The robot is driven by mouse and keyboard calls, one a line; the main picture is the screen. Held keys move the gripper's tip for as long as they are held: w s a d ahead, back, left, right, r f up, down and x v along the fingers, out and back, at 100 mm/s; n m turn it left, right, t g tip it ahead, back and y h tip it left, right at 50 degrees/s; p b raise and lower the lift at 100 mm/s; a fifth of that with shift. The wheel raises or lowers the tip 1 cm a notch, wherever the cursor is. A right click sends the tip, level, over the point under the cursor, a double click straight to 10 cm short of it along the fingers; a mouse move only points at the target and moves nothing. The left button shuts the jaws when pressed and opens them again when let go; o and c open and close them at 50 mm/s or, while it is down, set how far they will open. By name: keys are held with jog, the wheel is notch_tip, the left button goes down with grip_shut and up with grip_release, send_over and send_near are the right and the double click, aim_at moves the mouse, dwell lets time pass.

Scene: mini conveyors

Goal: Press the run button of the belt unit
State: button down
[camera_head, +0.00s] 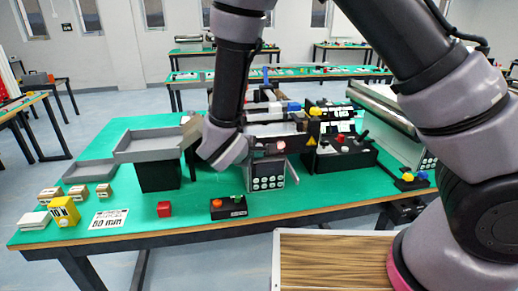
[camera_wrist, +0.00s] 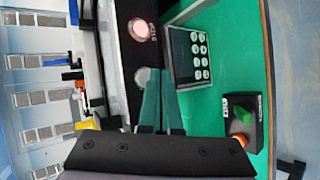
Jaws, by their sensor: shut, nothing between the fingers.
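The belt unit has a black front strip carrying a lit red button (camera_wrist: 140,28) with a small label, also visible in the head view (camera_head: 281,145). A pale round button (camera_wrist: 142,75) sits on the same strip, partly beside my fingertips. My gripper (camera_wrist: 160,74) is shut and empty, its fingers right by this pale button in the wrist view. I cannot tell whether they touch it. In the head view my wrist hides the fingertips and that part of the strip. A keypad panel (camera_head: 268,182) stands just in front of the strip.
A small black box (camera_head: 229,207) with orange and green buttons lies near the table's front edge. A grey tray (camera_head: 150,146) on a black stand is at left.

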jog(key=shift+w+a, duration=0.1)
jog(key=shift+w, duration=0.3)
